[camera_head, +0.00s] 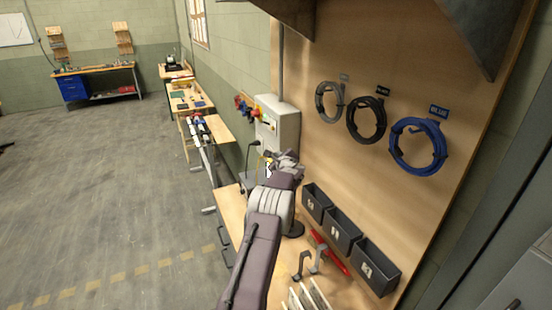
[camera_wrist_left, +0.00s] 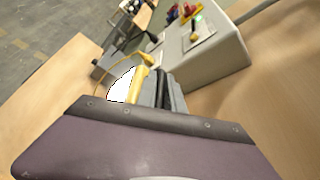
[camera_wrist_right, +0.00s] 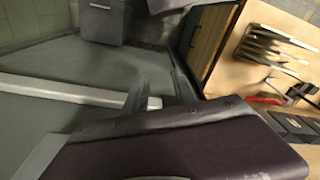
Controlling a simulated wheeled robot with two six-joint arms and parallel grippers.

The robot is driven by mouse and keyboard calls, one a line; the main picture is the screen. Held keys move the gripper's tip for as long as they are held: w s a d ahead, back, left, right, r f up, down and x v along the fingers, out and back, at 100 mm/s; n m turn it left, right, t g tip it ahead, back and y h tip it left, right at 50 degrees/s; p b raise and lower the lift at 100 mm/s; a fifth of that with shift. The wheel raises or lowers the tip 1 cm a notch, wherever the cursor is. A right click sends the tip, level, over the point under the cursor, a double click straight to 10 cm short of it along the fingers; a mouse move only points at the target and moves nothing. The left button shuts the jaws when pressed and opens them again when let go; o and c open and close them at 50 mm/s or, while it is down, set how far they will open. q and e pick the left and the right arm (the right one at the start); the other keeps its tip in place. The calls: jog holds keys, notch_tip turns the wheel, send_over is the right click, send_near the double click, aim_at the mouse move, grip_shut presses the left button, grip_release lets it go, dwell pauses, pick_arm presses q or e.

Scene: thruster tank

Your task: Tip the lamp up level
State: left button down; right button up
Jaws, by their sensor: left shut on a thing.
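The lamp shows in the left wrist view as a bright white face (camera_wrist_left: 122,88) with a yellow body (camera_wrist_left: 143,74) beside it. In the head view the lamp (camera_head: 267,170) is a small white and yellow patch, mostly hidden by my left gripper (camera_head: 284,160). My left gripper, also in the left wrist view (camera_wrist_left: 166,90), is shut on the lamp above the workbench. How far the lamp is tilted cannot be told. My right gripper (camera_wrist_right: 160,93) is open and empty in the right wrist view, away from the lamp.
A grey control box (camera_head: 281,128) stands behind the left gripper. Black bins (camera_head: 342,231) line the bench's right side, by a red tool (camera_head: 331,256). Cable coils (camera_head: 366,120) hang on the wooden board. Open floor (camera_head: 110,200) lies to the left.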

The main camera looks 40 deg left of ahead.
pick_arm(q)
jog(key=shift+w+d+r, duration=0.1)
jog(key=shift+r, duration=0.1)
jog(key=c, duration=1.6)
grip_release()
jog(key=shift+o, duration=0.6)
jog(key=shift+w+f, duration=0.25)
jog(key=shift+s, duration=0.2)
